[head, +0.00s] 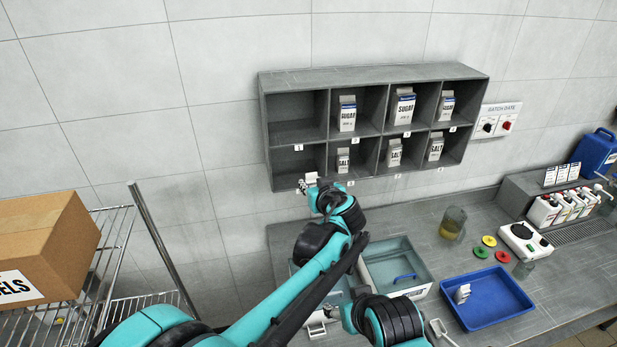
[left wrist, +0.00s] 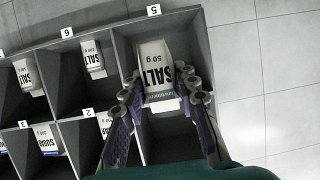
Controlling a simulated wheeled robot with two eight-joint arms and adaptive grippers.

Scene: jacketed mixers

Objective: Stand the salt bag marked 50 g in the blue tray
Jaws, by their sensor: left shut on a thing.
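The salt bag marked 50 g (left wrist: 156,72) is a small white carton with black lettering. In the left wrist view it sits between the fingers of my left gripper (left wrist: 158,98), which is shut on it at compartment 5. In the head view my left gripper (head: 308,184) is at the lower left compartment of the grey shelf (head: 370,74). I cannot tell how far the bag is inside the compartment. The blue tray (head: 503,295) lies on the bench at the lower right, with a small white object (head: 462,293) in it. My right gripper (head: 318,326) is low at the bottom, its opening unclear.
Other sugar and salt bags stand in the shelf; a neighbouring salt bag (head: 343,160) is close to my left gripper. A grey-green bin (head: 425,262), a jug (head: 453,222) and coloured discs (head: 489,241) are on the bench. A wire rack with a cardboard box (head: 45,240) stands left.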

